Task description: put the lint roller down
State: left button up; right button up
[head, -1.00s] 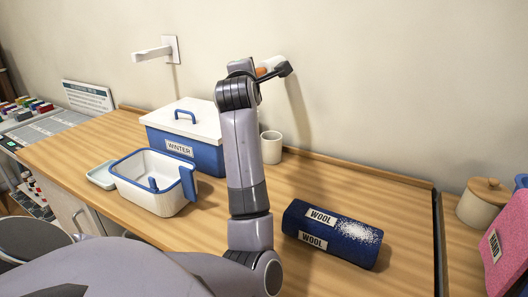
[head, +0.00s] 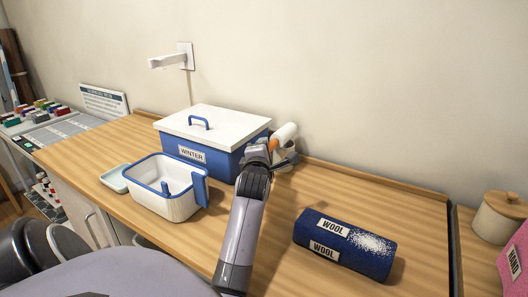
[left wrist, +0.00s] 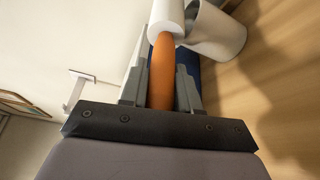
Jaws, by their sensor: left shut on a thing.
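My left gripper (head: 275,155) is shut on the orange handle of the lint roller (head: 286,133). It holds the roller above the table near the right side of the WINTER box. In the left wrist view, the orange handle (left wrist: 162,75) lies between the two fingers, and the white roll points away from me. A pale cup (left wrist: 216,32) shows close beside the roll; I cannot tell whether they touch. In the head view the cup is mostly hidden behind my gripper. My right gripper is not in view.
The wooden table (head: 262,215) holds the lidded WINTER box (head: 225,148), a white and blue basket (head: 165,195), and a blue WOOL roll (head: 345,245). A wall hook (head: 172,60) sticks out above. Bare wood lies between the box and the WOOL roll.

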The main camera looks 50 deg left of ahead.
pick_arm(q)
jog(key=shift+f, duration=0.2)
jog(key=shift+f, duration=0.15)
jog(key=o, duration=0.9)
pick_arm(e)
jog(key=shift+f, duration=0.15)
